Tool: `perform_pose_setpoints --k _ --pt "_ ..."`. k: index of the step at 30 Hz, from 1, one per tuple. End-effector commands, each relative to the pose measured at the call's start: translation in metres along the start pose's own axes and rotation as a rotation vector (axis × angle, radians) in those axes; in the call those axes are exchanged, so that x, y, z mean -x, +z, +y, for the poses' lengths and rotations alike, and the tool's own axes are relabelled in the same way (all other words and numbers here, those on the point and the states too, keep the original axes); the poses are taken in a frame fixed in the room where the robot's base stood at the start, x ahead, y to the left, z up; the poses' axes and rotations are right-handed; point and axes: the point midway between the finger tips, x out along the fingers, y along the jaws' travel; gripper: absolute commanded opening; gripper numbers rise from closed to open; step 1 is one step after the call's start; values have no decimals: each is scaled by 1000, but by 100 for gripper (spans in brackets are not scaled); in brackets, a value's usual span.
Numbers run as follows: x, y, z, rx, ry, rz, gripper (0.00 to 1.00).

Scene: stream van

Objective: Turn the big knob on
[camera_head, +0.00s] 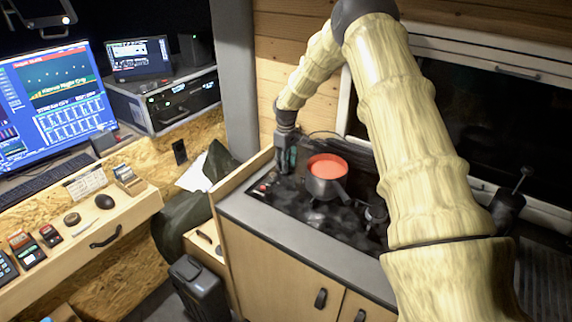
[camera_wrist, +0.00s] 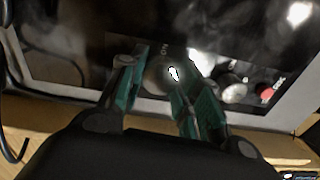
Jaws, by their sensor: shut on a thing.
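The big knob (camera_wrist: 165,74) is a dark round knob with a white mark on its face, in the wrist view. It sits on the dark stove panel, next to a partly hidden printed label. My gripper (camera_wrist: 160,82) is over it, with one green-padded finger on each side, shut on the knob. In the head view my gripper (camera_head: 286,158) reaches down to the left end of the stove (camera_head: 345,222). The knob is hidden there behind the gripper.
A pot with red contents (camera_head: 327,180) stands on the stove just right of my gripper. Small red and white controls (camera_wrist: 240,92) sit right of the knob in the wrist view. A wooden side panel (camera_head: 240,180) borders the stove's left.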

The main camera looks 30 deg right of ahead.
Motion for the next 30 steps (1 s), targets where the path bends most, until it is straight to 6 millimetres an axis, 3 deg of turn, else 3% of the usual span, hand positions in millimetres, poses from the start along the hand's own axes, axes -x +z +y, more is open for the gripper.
perform_pose_setpoints --k 12,30 --pt "0 1 1 259 0 -2 9" --pt "0 2 2 331 2 -3 9"
